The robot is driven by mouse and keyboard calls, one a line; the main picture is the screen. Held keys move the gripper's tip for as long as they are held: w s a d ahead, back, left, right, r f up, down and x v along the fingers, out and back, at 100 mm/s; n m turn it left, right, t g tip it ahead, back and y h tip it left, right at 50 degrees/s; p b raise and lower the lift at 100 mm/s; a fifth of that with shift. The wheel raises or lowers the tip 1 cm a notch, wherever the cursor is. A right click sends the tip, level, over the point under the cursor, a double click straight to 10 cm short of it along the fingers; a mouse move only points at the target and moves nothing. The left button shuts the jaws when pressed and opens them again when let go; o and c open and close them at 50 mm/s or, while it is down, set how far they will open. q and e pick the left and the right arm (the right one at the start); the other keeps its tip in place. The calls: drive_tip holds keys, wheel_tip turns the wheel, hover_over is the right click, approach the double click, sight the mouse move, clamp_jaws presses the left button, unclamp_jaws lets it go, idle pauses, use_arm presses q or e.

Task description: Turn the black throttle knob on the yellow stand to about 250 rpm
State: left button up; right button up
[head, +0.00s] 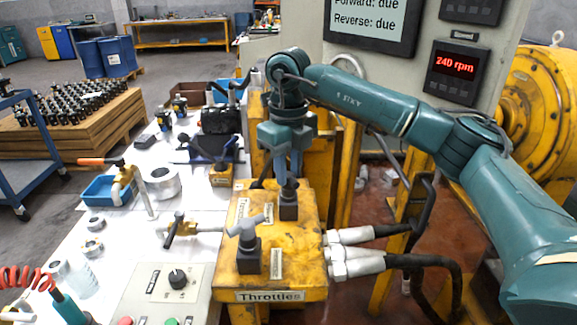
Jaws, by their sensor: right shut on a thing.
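The yellow stand (300,268) is in the middle of the head view, with a "Throttles" label on its front edge. My right gripper (288,178) points down over its far part and is shut on the black throttle knob (289,190), which the fingers partly hide. The knob sits on a dark square block. A second throttle with a grey T-shaped handle (247,230) stands nearer, apart from the gripper. The red display (457,65) at upper right reads 240 rpm. My left gripper is not in view.
A screen (370,22) reads "Forward: due" and "Reverse: due". A control box (160,290) with a black dial and buttons stands at front left. Hoses (420,262) leave the stand's right side. Fittings and tools cover the white bench on the left.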

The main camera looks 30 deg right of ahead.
sight(289, 173)
idle(0.6)
drive_tip(key=o, duration=1)
wheel_tip(289, 173, up, 13)
drive_tip(key=shift+r+p, duration=0.15)
drive_tip(key=shift+p, duration=0.55)
drive_tip(key=shift+a, duration=0.1)
